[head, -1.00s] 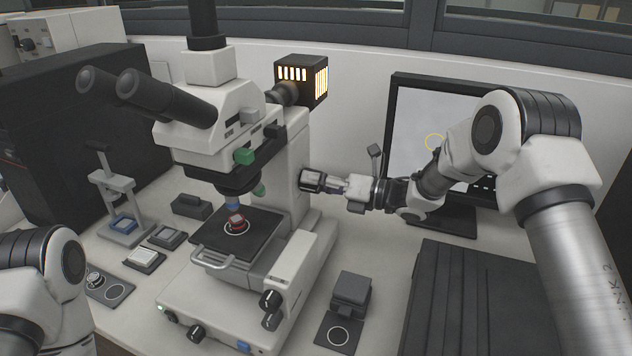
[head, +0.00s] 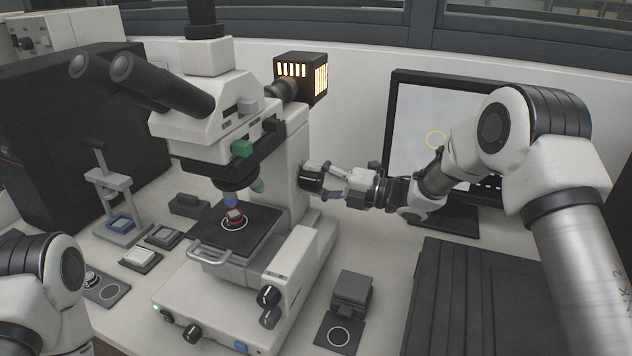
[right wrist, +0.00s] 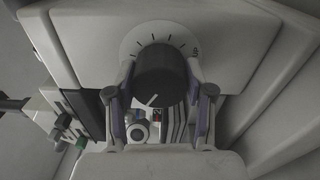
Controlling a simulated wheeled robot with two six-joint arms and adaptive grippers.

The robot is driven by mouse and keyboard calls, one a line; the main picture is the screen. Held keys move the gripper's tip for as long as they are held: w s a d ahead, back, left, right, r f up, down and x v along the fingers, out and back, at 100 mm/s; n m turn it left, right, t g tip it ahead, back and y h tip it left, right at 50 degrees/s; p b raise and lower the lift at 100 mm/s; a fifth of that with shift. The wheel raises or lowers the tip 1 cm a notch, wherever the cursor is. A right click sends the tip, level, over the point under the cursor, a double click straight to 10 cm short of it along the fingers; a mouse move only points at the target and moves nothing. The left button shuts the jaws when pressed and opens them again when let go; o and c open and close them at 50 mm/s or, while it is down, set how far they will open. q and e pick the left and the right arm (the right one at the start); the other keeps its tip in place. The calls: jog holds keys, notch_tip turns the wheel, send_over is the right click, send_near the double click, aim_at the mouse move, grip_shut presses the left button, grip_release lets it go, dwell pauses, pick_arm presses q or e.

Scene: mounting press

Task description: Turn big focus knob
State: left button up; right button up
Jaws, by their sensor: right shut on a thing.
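The big focus knob (head: 311,179) is a dark round knob on the right side of the white microscope (head: 292,190). In the right wrist view the knob (right wrist: 160,78) sits in front of a pale dial with black tick marks, and a white line on its face points to the lower left. My right gripper (head: 318,180) is shut on the knob, with one finger on each side of it; both fingers (right wrist: 160,82) also show in the right wrist view. My left gripper is out of view; only part of my left arm shows at the lower left.
Smaller black knobs (head: 268,296) are low on the microscope's base. A monitor (head: 410,125) stands behind my right arm. A grey block (head: 351,291) and a large dark box (head: 470,300) are to the right. Small trays and a stand (head: 118,205) are at left.

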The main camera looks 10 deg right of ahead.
jog(key=m, duration=0.4)
jog(key=shift+r+m, duration=0.1)
jog(key=shift+m, duration=0.3)
jog(key=m+p, duration=0.2)
jog(key=m, duration=0.3)
jog(key=shift+r+m+t, duration=0.1)
jog(key=shift+m+t, duration=0.2)
jog(key=m+p, duration=0.2)
jog(key=m, duration=0.4)
jog(key=shift+m+p, duration=0.3)
jog(key=shift+p, duration=0.1)
jog(key=m+p, duration=0.2)
jog(key=m, duration=0.3)
jog(key=shift+m+h, duration=0.3)
jog(key=o, duration=1.1)
jog(key=shift+o, duration=0.3)
jog(key=shift+a, duration=0.1)
